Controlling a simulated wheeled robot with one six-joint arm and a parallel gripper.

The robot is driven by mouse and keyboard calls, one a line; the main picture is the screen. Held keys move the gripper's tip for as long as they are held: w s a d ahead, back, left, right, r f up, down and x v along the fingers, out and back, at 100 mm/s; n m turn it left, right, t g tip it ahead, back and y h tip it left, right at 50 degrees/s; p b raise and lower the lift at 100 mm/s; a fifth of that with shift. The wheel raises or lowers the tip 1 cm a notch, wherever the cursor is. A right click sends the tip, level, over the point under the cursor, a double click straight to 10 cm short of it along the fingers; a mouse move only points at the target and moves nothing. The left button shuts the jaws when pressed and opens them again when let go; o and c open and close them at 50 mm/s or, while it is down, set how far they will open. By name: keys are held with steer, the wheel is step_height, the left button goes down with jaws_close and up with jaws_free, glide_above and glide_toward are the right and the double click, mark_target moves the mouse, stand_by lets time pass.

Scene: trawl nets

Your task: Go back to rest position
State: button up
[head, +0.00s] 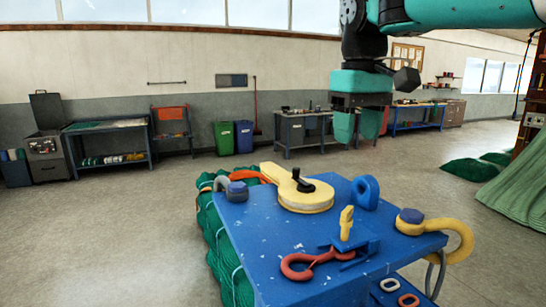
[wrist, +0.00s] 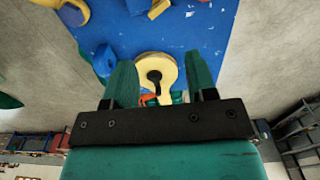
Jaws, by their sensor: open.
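My gripper (head: 357,124) is in the air above the far right part of the blue table (head: 245,225) in the head view. Its two teal fingers are apart and nothing is between them. In the wrist view my gripper (wrist: 162,82) points toward the blue table top (wrist: 200,22), with a yellow pulley block (wrist: 152,72) showing beyond and between the fingertips. The same yellow pulley block (head: 305,200) lies on the table in the head view, below and left of my gripper and apart from it.
On the table are a red hook (head: 300,268), a yellow upright piece (head: 346,222), a blue ring piece (head: 365,192), a yellow shackle (head: 455,240) and a grey shackle (head: 236,190). Green netting (head: 215,235) hangs at the table's left. The floor behind is open.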

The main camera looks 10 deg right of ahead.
steer(key=s+a+f+n+y+b, duration=0.1)
steer(key=s+a+f+y+b, duration=0.1)
steer(key=s+f, duration=0.9)
steer(key=s+a+f+n+y+b, duration=0.2)
steer(key=s+f, duration=0.8)
steer(key=s, duration=0.3)
steer(key=shift+a+f+b, duration=0.25)
steer(key=shift+f+b, duration=0.15)
